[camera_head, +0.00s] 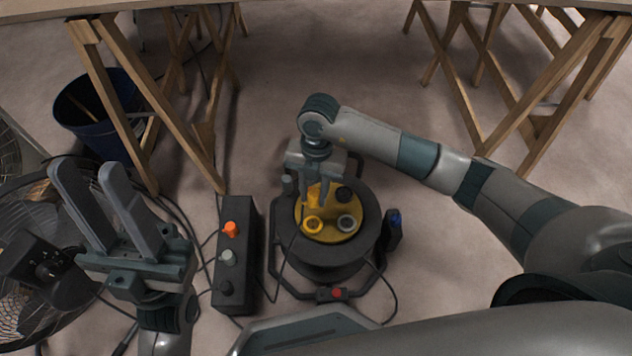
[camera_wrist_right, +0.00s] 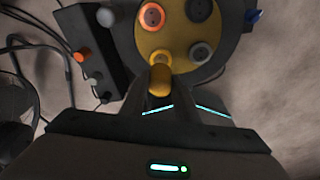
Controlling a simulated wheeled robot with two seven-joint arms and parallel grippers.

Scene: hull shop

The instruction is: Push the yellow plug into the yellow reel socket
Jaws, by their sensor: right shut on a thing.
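The black cable reel (camera_head: 325,262) stands on the floor with a yellow top face. Its yellow socket (camera_head: 313,225) is at the face's near left; it also shows in the right wrist view (camera_wrist_right: 160,56). My right gripper (camera_head: 315,203) is above the face, pointing down, shut on the yellow plug (camera_wrist_right: 160,82). In the wrist view the plug's far end overlaps the socket's lower edge; I cannot tell whether they touch. The plug is not clear in the head view. My left gripper (camera_head: 105,205) is open and empty, far left of the reel, fingers up.
An orange-ringed socket (camera_wrist_right: 152,15), a grey-ringed socket (camera_head: 346,222) and a dark socket (camera_head: 343,195) share the face. A black strip (camera_head: 240,285) with coloured plugs stands left of the reel. A fan (camera_head: 22,300), blue bucket (camera_head: 95,130) and wooden trestles (camera_head: 100,95) surround it.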

